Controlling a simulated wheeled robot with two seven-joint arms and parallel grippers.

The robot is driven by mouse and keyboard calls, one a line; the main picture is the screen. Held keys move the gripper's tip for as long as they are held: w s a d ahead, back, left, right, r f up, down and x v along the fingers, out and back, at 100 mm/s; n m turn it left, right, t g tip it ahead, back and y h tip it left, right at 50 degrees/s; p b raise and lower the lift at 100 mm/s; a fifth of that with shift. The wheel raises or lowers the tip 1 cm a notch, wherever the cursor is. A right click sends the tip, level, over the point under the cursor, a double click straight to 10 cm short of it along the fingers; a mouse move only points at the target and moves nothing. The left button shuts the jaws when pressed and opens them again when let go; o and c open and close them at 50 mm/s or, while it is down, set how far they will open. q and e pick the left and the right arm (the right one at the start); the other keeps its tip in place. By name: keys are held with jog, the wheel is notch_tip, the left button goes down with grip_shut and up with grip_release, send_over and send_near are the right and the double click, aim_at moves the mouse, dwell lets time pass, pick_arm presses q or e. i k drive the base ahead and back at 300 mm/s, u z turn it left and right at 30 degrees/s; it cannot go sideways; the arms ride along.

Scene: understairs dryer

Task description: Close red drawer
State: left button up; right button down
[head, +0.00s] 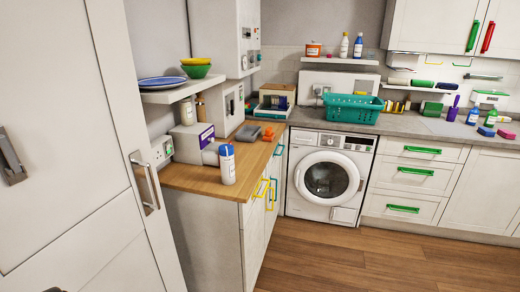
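I see no drawer with a red front or red handle in the head view. The stack of white drawers (412,176) at the right has green handles and looks shut. The only red handle (487,37) is on an upper cupboard door at the top right, beside a green handle (473,35). The side of the wooden-topped unit (205,225) has yellow and blue handles (268,193), seen at a steep angle; I cannot tell whether these are on drawers or doors.
A white front-loading machine (328,178) stands under the grey counter, with a teal basket (352,107) above it. A spray can (227,164) stands on the wooden counter. Tall white doors (70,130) fill the left. The wooden floor (370,262) is clear at the front right.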

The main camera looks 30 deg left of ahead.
aim_at(214, 152)
jog(key=u, duration=0.2)
jog(key=i, duration=0.8)
jog(key=u, duration=1.25)
jog(key=i, duration=0.7)
jog(key=u, duration=0.75)
